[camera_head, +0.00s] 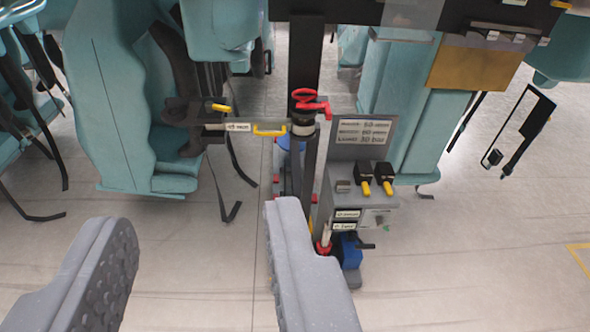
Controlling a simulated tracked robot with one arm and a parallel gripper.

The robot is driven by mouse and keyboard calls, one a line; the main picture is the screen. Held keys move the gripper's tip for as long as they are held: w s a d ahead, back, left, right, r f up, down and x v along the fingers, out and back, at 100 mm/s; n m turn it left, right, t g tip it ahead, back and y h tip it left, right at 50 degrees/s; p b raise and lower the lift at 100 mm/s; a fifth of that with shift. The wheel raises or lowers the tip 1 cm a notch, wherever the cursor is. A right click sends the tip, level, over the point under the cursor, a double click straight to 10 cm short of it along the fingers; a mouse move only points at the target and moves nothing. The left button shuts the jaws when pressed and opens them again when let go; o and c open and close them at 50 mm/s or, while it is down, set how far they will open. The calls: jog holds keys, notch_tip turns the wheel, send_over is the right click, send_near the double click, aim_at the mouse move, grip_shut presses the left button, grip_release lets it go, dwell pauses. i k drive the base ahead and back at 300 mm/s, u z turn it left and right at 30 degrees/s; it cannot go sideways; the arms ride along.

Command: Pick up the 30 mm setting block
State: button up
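My gripper (200,220) is open, with its two grey fingers wide apart at the bottom left and nothing between them. I cannot make out a block marked 30 mm. A grey stand (350,215) is just beyond the right finger. On its top sit two black pieces with yellow ends, a left one (363,172) and a right one (385,172), and a small grey piece (343,186). I cannot tell whether any of these is the setting block. A label plate (362,137) rises behind them; its small print is hard to read. The right finger hides part of the stand's surroundings.
Teal seats (125,110) with hanging straps flank both sides. The grey floor (480,230) at right is clear.

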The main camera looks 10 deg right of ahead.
aim_at(341, 186)
jog(key=z, duration=0.05)
jog(key=i, duration=1.45)
jog(key=z, duration=0.8)
